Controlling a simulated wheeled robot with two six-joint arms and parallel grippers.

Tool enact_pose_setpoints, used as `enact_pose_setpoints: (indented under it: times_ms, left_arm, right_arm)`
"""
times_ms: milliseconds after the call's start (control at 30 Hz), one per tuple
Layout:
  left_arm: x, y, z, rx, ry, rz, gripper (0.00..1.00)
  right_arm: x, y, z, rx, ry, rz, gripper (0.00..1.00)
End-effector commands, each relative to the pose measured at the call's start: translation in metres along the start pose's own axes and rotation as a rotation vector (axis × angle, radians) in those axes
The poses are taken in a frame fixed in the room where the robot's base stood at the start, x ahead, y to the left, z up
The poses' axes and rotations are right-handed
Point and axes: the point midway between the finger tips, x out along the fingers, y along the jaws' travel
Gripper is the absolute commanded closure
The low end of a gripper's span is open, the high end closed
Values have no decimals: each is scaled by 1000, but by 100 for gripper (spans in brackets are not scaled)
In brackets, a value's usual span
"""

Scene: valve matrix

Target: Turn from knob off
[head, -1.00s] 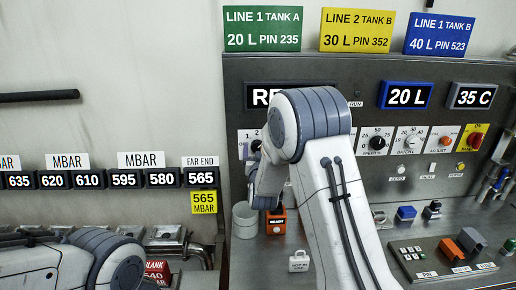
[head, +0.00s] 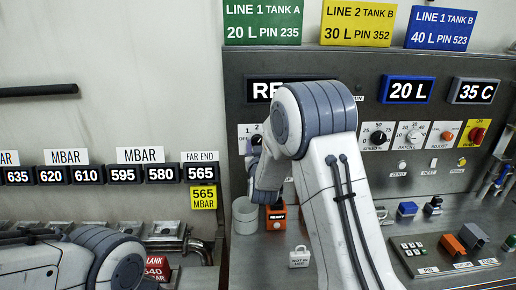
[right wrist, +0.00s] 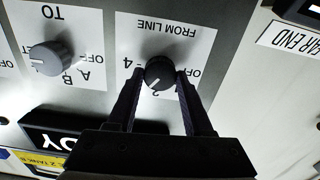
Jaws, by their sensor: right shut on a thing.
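The FROM LINE knob (right wrist: 160,72) is a round black knob on a white label in the right wrist view, which shows the panel upside down. Its white pointer line slants to the lower left, between the printed 4 and 2; OFF is printed to the right. My right gripper (right wrist: 161,76) has one finger on each side of the knob and is shut on it. In the head view my right arm hides most of this gripper and the knob. My left arm shows at the lower left, but its gripper is out of view.
The grey TO knob (right wrist: 51,57) sits beside it on its own label. An orange READY box (head: 276,216) and a grey cup (head: 245,216) stand below on the bench. More knobs (head: 378,138) and displays fill the panel to the right.

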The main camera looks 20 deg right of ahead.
Motion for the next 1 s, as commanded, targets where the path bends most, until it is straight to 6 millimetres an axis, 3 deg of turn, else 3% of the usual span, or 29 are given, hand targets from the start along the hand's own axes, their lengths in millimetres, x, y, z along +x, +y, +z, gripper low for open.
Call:
enact_pose_setpoints:
  times_ms: [400,1000]
  left_arm:
    - [27,-2,1,0,0,0,50]
    - [42,-3,2,0,0,0,50]
  right_arm:
    - [0,-1,2,-385,3,1,100]
    - [0,-2,1,-955,1,0,100]
